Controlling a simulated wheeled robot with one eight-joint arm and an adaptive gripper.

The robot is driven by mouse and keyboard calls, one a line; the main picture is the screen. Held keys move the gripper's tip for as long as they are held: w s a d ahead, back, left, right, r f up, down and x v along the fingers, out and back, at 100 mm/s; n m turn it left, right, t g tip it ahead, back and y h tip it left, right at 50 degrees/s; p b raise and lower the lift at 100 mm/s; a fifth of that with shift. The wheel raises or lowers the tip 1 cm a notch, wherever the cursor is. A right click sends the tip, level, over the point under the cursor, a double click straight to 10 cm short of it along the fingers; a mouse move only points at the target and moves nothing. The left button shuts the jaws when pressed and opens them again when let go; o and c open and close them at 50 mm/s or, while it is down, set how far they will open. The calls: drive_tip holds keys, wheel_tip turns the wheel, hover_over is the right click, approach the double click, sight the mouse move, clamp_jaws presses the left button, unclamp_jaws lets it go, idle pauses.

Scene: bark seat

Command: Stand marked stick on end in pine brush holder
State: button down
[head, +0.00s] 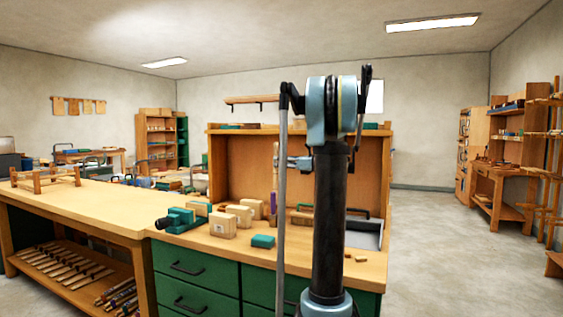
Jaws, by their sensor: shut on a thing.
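My gripper (281,162) is partly hidden behind my own arm. It is shut on a thin upright wooden stick (275,180), which I take to be the marked stick, with a darker lower part. The stick's lower end is over or near the bench top behind the wooden blocks; I cannot tell whether it touches anything. Several pale wooden blocks (222,225) stand on the bench to the left of the stick. One may be the pine brush holder, but I cannot tell which.
A green vise (179,220) is on the bench's (205,250) left side, with a teal block (262,241) near the front. A grey tray (363,234) lies right, partly behind my arm. A wooden back panel (235,165) rises behind. Open floor (430,250) lies right.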

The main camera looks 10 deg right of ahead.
drive_tip(key=shift+f, duration=2.2)
drive_tip(key=c, duration=1.5)
unclamp_jaws()
drive_tip(key=v, duration=1.2)
drive_tip(key=shift+f, duration=0.1)
